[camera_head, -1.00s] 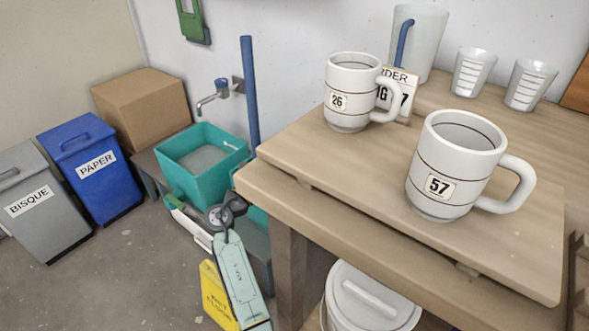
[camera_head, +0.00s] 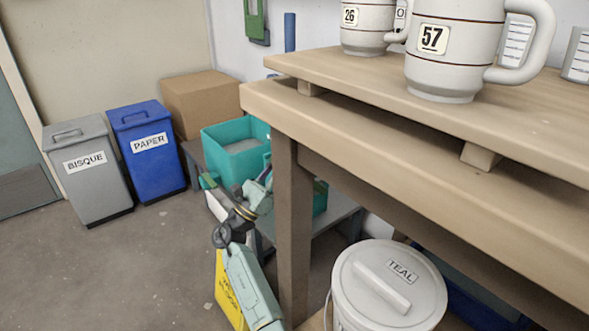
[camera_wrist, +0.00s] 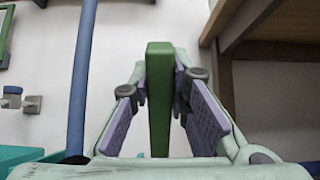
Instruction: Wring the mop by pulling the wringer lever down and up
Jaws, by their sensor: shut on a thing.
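In the wrist view, my gripper (camera_wrist: 161,84) has its two purple pads either side of an upright green bar, the wringer lever (camera_wrist: 159,125), and is shut on it. The lever's top end stands above the fingertips. The blue mop handle (camera_wrist: 82,75) rises to the left of the gripper, apart from it. In the head view, only the top of the blue handle (camera_head: 290,32) shows above the table edge. My arm reaches down and away beside the table leg. A teal bucket (camera_head: 320,198) is partly hidden behind that leg; the mop head and wringer are not clearly visible.
A wooden table (camera_head: 400,130) with mugs (camera_head: 452,50) fills the right. A white lidded bucket (camera_head: 390,290) stands below it. A yellow floor sign (camera_head: 228,292) is close to my arm. Grey (camera_head: 88,180) and blue (camera_head: 145,165) bins stand left, with clear floor in front.

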